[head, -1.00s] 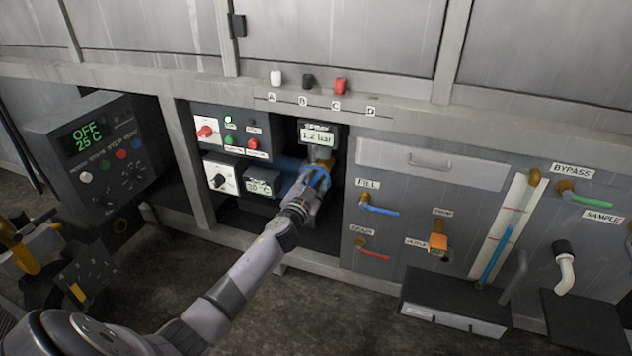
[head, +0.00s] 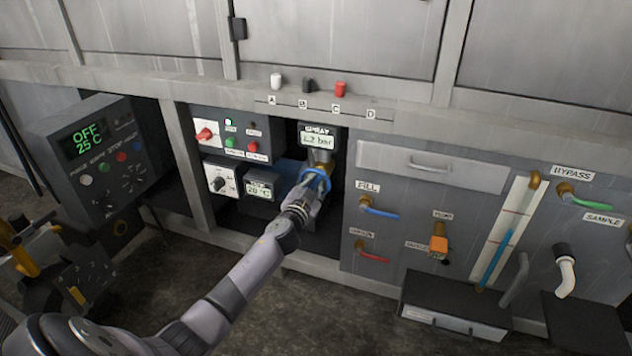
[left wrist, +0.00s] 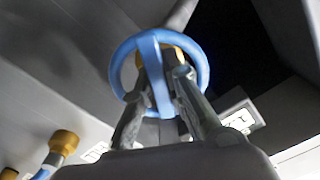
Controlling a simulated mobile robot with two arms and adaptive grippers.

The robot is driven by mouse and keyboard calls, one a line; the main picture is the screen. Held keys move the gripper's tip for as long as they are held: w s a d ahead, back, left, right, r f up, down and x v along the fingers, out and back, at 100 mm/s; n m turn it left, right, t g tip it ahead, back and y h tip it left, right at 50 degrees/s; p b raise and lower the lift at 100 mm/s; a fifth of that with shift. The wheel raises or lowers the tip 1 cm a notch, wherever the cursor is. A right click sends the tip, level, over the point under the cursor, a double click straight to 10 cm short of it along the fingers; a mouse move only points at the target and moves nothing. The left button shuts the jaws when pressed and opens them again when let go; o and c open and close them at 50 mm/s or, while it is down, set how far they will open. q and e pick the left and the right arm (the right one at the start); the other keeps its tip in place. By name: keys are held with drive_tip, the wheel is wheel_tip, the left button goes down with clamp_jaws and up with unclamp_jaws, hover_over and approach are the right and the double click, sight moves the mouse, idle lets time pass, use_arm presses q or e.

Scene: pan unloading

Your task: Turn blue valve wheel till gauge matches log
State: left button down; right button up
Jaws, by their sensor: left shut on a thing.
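The blue valve wheel (head: 327,180) sits on a brass stem under the spray gauge (head: 318,141). The gauge's digits are blurred; the text ends in "bar" and the first digit is unclear. My left gripper (head: 309,190) reaches the wheel from the front and is shut on it. In the left wrist view the wheel's blue ring (left wrist: 207,72) is seen close up, with its spoke between the two fingers (left wrist: 160,105). My right gripper is out of view. I cannot make out any log.
The recess holds a switch panel (head: 243,125) and a 20 °C display (head: 260,188) left of the wheel. Fill (head: 380,210) and drain (head: 373,255) levers stand to the right. A control box (head: 95,160) juts out at left.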

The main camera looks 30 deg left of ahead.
use_arm(q)
drive_tip(key=shift+m, duration=0.5)
drive_tip(key=m, duration=0.3)
drive_tip(key=shift+d+f, duration=0.1)
drive_tip(key=m, duration=0.2)
drive_tip(key=shift+m, duration=0.3)
drive_tip(key=m, duration=0.6)
drive_tip(key=shift+f+m, duration=0.2)
drive_tip(key=shift+m, duration=0.2)
drive_tip(key=c, duration=1.6)
unclamp_jaws()
drive_tip(key=shift+s, duration=0.1)
drive_tip(key=v, duration=1.2)
